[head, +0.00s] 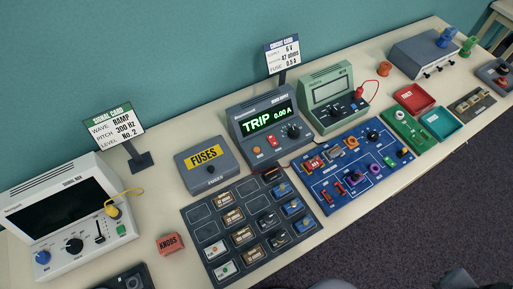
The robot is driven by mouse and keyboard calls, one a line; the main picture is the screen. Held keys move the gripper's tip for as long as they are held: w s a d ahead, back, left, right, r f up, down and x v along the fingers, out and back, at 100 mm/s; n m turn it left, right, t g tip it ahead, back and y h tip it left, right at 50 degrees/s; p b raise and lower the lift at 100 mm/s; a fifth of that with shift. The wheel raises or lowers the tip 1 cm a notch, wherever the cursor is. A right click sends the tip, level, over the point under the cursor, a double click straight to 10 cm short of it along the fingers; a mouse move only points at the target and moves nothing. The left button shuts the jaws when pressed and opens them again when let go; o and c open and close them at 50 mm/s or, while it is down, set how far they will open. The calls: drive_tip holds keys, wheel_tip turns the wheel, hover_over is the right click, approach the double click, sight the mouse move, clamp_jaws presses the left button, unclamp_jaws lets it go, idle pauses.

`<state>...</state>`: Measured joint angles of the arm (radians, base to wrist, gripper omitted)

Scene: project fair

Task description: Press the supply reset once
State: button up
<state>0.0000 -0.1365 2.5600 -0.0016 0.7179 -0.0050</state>
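The bench supply (243,112) is a dark blue-grey box at the back middle of the bench. Below the display are a small round orange button (257,153), a red rocker switch (273,141) and a black knob (293,131). The labels by these controls are too small to read, so I cannot tell for certain which is the reset. My gripper is not in view.
A grey FUSES box (207,180) and a green meter (326,80) flank the supply. In front lie a dark parts tray (194,217) and a blue circuit board (374,184). A circuit card (283,57) stands behind. A white signal box (107,233) is left.

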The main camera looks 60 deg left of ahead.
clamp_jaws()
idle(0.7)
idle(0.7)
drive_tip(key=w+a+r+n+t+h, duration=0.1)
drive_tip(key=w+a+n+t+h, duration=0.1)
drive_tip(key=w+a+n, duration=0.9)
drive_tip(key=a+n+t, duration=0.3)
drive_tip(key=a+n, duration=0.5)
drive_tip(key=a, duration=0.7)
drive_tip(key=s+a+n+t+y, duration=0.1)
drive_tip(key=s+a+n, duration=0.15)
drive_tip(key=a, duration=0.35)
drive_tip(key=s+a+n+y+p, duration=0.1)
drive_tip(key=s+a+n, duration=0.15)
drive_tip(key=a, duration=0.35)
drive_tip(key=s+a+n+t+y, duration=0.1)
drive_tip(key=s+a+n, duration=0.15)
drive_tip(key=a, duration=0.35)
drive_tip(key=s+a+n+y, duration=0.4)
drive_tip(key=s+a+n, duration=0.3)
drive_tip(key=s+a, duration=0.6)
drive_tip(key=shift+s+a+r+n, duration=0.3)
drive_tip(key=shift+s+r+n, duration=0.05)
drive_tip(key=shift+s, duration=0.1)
